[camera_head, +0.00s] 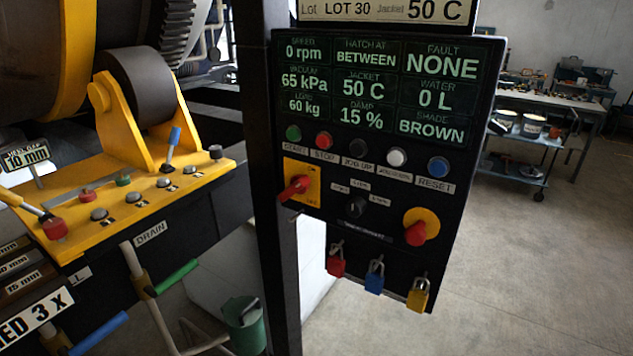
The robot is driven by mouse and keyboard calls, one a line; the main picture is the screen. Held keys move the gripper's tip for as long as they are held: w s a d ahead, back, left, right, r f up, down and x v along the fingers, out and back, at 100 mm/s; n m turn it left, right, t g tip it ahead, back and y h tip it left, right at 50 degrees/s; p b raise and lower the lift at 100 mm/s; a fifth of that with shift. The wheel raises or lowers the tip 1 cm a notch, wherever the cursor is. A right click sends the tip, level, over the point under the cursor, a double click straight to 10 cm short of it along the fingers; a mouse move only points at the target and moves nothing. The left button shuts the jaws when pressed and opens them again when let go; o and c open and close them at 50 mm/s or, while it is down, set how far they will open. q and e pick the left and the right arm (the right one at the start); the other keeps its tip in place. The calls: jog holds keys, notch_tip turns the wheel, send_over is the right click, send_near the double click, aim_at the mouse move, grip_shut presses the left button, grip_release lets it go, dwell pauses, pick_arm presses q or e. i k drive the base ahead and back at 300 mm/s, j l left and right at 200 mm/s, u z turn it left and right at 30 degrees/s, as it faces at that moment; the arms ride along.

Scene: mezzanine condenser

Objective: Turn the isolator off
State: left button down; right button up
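The control panel (458,175) is a black box on a dark upright post. A red rotary handle on a yellow plate (313,172), which looks like the isolator, sits at the panel's lower left. Its red handle (295,188) sticks out and slants from lower left to upper right. I cannot read any on or off marking beside it. The panel's display (375,90) is lit and reads 0 rpm, 50 C and fault NONE. Neither of my grippers shows in this view.
A red mushroom button (415,234) on yellow sits at the panel's lower right. A black selector (355,206) lies between. Red (336,265), blue (374,280) and yellow (418,296) padlocks hang below. Yellow machinery with levers (130,195) stands left.

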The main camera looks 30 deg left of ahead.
aim_at(299, 184)
jog(key=i+j+u, duration=0.1)
jog(key=u, duration=1.3)
jog(key=i+j, duration=0.05)
